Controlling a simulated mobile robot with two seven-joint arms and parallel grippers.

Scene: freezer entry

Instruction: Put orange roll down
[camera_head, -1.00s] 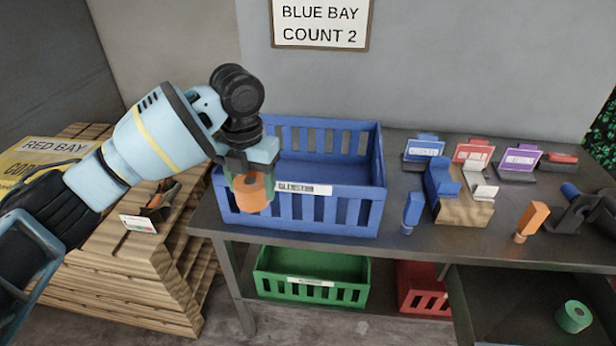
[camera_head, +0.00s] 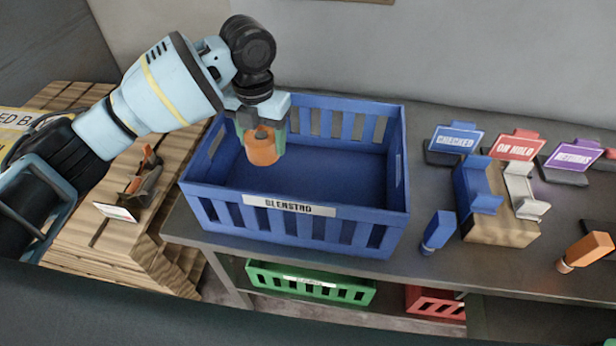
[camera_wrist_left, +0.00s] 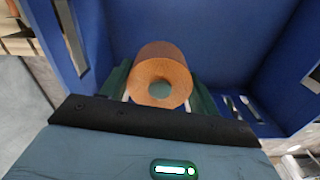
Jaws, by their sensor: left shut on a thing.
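The orange roll (camera_head: 263,150) is held upright in my left gripper (camera_head: 262,132), which is shut on it. I cannot tell whether the roll touches the crate floor. The crate's visible floor is bare. My right gripper is not in view.
Right of the crate are a blue marker (camera_head: 437,232), a wooden stand (camera_head: 500,225), an orange marker (camera_head: 588,252) and CHECKED (camera_head: 455,140), ON HOLD (camera_head: 515,146) and RETURNS (camera_head: 573,155) signs. A green crate (camera_head: 310,283) and red crate (camera_head: 435,301) sit below. Wooden pallets (camera_head: 75,225) stand left.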

